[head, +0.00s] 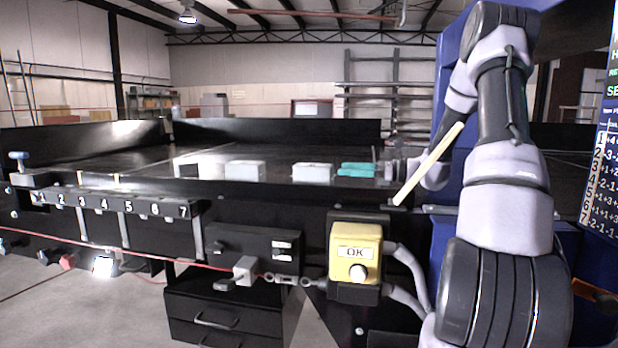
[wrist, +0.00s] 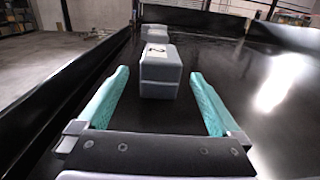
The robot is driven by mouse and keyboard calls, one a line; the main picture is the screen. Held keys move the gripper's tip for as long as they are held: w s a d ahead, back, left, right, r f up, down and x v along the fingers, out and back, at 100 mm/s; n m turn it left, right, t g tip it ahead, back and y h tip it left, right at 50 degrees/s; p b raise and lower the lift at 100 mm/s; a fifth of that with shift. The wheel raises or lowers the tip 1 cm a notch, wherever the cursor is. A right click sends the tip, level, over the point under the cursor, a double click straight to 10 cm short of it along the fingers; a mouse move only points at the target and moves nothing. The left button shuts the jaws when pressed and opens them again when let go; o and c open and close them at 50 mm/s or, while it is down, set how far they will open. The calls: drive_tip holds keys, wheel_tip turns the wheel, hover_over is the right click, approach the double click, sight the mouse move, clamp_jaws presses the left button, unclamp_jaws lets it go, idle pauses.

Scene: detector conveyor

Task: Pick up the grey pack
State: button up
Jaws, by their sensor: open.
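A grey pack (wrist: 160,82) with a white label on top stands on the dark conveyor, straight ahead of my gripper (wrist: 159,73) in the wrist view. My gripper is open, with one teal finger on each side of the space before the pack. The pack's near face is beyond most of the finger length, and I see no contact. In the head view this pack (head: 312,173) is just left of my teal gripper (head: 342,169). A second grey pack (head: 245,171) lies farther left; it is behind the first in the wrist view (wrist: 153,31).
The black conveyor bed (wrist: 240,115) has a raised side wall (wrist: 60,85) along its left in the wrist view. The bed is clear right of the packs there. In the head view, a yellow OK button box (head: 355,252) and a numbered rail (head: 115,206) sit at the front.

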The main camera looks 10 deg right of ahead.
sight(333, 168)
drive_tip(key=x, duration=0.5)
drive_tip(key=shift+f, duration=0.1)
drive_tip(key=shift+x, duration=3)
drive_tip(key=shift+w, duration=0.1)
clamp_jaws()
